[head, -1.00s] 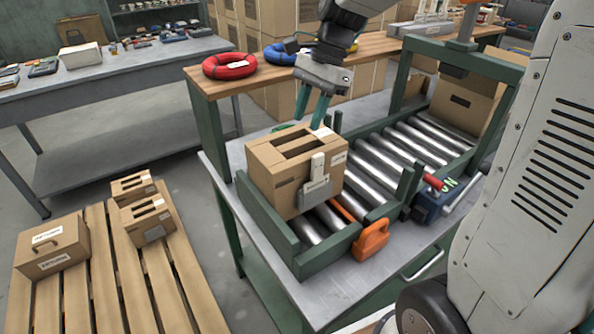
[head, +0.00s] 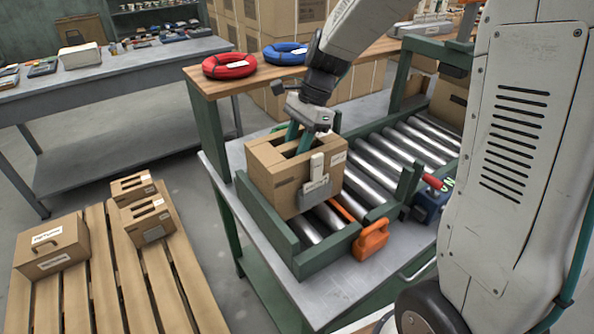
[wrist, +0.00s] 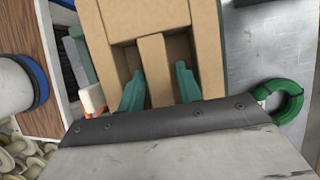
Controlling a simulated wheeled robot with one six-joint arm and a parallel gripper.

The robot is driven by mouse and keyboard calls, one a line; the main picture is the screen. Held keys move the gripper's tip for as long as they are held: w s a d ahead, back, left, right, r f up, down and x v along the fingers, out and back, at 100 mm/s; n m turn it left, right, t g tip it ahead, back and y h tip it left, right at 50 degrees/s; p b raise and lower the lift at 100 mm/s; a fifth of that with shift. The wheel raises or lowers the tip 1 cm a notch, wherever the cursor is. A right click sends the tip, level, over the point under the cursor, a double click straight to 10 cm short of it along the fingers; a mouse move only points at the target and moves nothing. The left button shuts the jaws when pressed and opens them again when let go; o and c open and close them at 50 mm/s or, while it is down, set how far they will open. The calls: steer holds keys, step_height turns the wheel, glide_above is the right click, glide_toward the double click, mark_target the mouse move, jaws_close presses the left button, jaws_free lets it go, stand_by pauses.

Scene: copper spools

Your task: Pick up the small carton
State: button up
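A brown carton (head: 272,198) with two slots in its top and a strip between them sits upright at the near end of the roller conveyor (head: 385,160). It fills much of the wrist view (wrist: 208,45). My gripper (head: 297,146) is over its top, pointing down. In the wrist view my gripper (wrist: 160,75) has its green fingers apart, one on each side of the central strip (wrist: 155,65), at the slots. A thin gap shows beside the strip; firm contact cannot be seen. How deep the fingertips reach is unclear.
Two small slotted cartons, one behind (head: 132,188) and one in front (head: 152,220), and a handled carton (head: 48,255) stand on the wooden pallet (head: 110,290). An orange object (head: 370,240) lies beside the conveyor's near end. Red (head: 230,66) and blue (head: 285,54) coils lie on the bench behind.

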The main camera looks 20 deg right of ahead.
steer(key=shift+f, duration=0.15)
stand_by(0.3)
jaws_close()
stand_by(1.2)
